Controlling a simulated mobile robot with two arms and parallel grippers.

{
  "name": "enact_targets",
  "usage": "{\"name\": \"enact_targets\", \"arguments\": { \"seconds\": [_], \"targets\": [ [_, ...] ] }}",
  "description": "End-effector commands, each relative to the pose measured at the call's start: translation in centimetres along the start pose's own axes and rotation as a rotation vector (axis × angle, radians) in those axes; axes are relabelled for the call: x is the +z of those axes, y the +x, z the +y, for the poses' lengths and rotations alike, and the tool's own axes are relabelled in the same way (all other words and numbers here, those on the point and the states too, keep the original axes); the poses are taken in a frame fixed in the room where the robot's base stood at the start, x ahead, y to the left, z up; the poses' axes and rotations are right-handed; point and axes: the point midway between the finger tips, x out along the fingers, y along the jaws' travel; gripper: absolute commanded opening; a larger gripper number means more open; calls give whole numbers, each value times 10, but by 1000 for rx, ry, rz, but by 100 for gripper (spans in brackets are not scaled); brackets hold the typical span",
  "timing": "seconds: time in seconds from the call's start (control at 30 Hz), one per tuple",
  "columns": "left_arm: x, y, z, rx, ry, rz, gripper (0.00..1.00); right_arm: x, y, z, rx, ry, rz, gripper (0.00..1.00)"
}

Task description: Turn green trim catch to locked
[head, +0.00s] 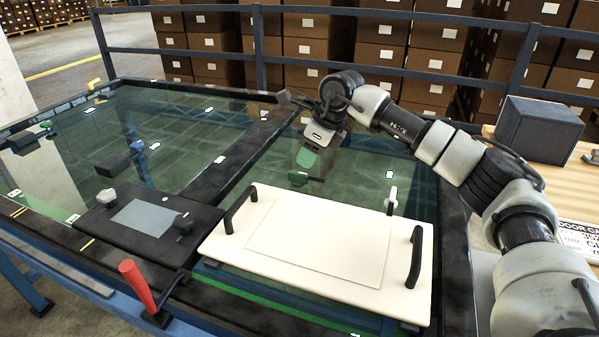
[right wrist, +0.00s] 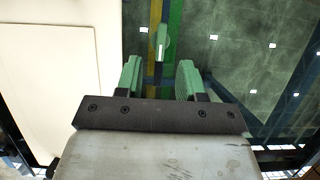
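My right gripper (head: 305,162) hangs over the glass at the far edge of the cream panel, fingers pointing down. In the right wrist view its two green fingers (right wrist: 160,75) are apart. The green trim catch (right wrist: 162,42) shows as a slim upright green piece with a pale mark, seen between the finger lines and just beyond the tips. In the head view the green catch (head: 298,178) is just below the fingers. No contact with it is visible. Whether it is locked cannot be told. My left gripper is not in view.
A cream panel (head: 225,240) with two black handles lies on the glass in front. A black panel (head: 90,222) and a red lever (head: 137,284) are to its left. A white catch (head: 390,196) stands right of the gripper. A dark box (head: 538,130) sits at the right.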

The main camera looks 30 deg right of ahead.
Motion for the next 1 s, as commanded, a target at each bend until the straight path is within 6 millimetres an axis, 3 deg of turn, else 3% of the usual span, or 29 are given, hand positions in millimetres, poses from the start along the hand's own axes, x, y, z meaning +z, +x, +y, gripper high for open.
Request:
{"name": "enact_targets", "arguments": {
  "seconds": [0.1, 0.3, 0.73, 1.0],
  "targets": [
    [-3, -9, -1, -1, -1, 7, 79, -1, 26, 1, 3, 0, 3, 38],
    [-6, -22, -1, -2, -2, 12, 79, 0, 54, 0, 1, -1, 1, 38],
    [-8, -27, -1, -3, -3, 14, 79, 0, 64, 0, 0, 0, -1, 38],
    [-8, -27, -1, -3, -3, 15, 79, 0, 64, 0, 0, 0, 0, 0]
  ]
}}
